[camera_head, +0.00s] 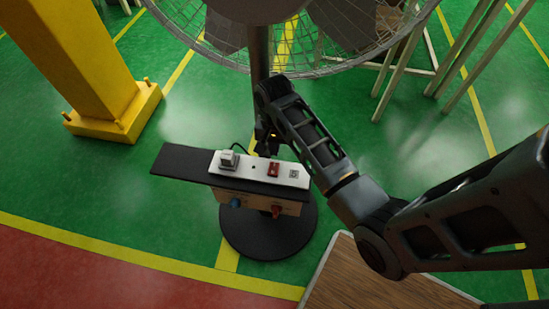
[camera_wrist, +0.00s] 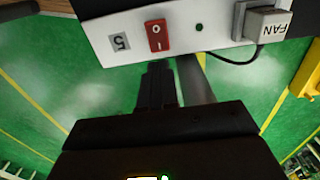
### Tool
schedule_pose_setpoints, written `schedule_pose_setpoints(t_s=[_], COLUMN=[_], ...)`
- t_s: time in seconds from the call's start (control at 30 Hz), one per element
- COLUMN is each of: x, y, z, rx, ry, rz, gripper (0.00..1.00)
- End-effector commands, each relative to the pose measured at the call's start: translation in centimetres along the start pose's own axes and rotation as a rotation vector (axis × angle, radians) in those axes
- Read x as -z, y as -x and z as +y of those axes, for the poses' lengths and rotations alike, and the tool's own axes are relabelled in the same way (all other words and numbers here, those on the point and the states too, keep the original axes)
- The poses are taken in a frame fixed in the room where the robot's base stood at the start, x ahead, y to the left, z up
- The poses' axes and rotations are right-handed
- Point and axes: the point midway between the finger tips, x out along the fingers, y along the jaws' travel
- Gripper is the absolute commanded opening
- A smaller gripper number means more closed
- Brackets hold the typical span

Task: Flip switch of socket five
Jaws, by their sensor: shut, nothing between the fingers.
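The red switch (camera_head: 273,168) sits on a white socket panel (camera_head: 257,170) next to the label 5. In the wrist view the red switch (camera_wrist: 157,36) shows its I and O marks, with the label 5 (camera_wrist: 120,42) to its left. My gripper (camera_wrist: 157,68) is shut and empty, its fingertips just below the switch in that view. A small gap seems to lie between the fingertips and the panel edge; I cannot tell whether they touch. In the head view my gripper (camera_head: 268,152) is behind the panel, partly hidden by my arm.
A plug marked FAN (camera_wrist: 268,24) with a black cable is in the panel. The panel lies on a dark board (camera_head: 180,165) above a round black base (camera_head: 268,240). A large fan (camera_head: 325,65) stands behind, and a yellow post (camera_head: 85,60) is at left.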

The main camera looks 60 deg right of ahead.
Motion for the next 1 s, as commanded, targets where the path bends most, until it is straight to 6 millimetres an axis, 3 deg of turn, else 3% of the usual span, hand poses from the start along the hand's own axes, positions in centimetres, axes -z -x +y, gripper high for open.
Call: schedule_pose_setpoints(t_s=[0.2, 0.4, 1.0], x=[0.0, 0.0, 0.1], y=[-3.9, -5.8, -6.6], z=[0.1, 0.0, 0.1], rx=[-0.002, 0.0, -0.002], ry=[-0.001, -0.001, 0.0], rz=[-0.002, 0.0, -0.04], gripper=[0.0, 0.0, 0.0])
